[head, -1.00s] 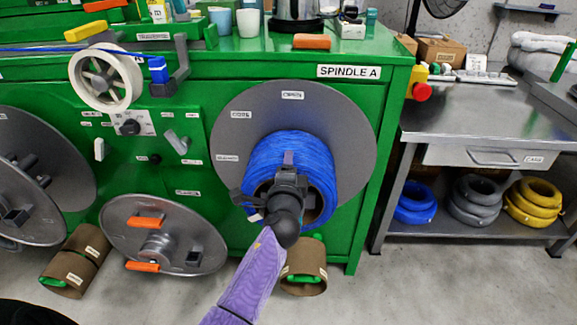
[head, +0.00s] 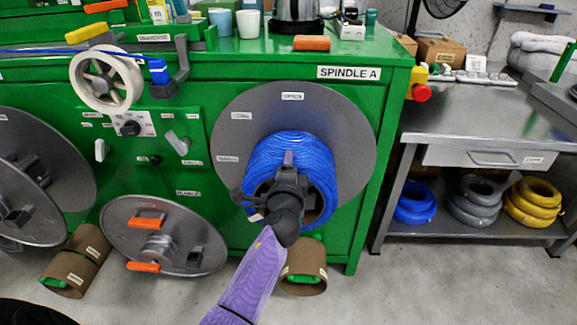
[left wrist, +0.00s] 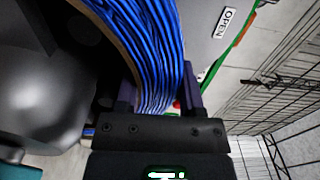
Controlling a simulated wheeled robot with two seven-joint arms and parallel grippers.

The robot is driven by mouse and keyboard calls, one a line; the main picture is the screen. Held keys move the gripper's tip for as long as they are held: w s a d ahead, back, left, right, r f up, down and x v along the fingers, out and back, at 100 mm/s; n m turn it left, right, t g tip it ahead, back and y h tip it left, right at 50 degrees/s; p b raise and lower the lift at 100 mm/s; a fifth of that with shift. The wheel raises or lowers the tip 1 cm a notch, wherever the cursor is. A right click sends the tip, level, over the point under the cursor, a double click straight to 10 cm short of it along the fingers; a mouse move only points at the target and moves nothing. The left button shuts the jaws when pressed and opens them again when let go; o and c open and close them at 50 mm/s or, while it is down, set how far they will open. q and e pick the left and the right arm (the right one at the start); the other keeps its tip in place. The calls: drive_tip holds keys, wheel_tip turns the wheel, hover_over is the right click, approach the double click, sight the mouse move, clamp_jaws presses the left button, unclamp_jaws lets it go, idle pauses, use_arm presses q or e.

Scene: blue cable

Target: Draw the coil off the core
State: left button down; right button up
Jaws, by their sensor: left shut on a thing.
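The blue cable coil (head: 310,155) sits in front of the grey round flange (head: 235,130) of spindle A on the green machine. My left gripper (head: 289,160) is in front of the coil and shut on its upper wall. In the left wrist view, the fingers of the left gripper (left wrist: 159,92) stand on either side of the blue windings (left wrist: 145,40), with a brown layer along their inner edge. The core is mostly hidden behind my gripper in the head view. A rounded grey body (left wrist: 40,80) shows inside the coil in the left wrist view. My right gripper is not seen.
A removed-looking grey disc (head: 125,230) with orange handles leans at the lower left. A brown cylinder (head: 303,280) stands on the floor below the coil. A steel bench (head: 480,120) with blue, grey and yellow coils on its shelf is at right.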

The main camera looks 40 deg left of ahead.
use_arm(q)
drive_tip(key=shift+r, duration=0.4)
drive_tip(key=shift+p+v, duration=0.4)
drive_tip(key=shift+v, duration=0.6)
idle(0.9)
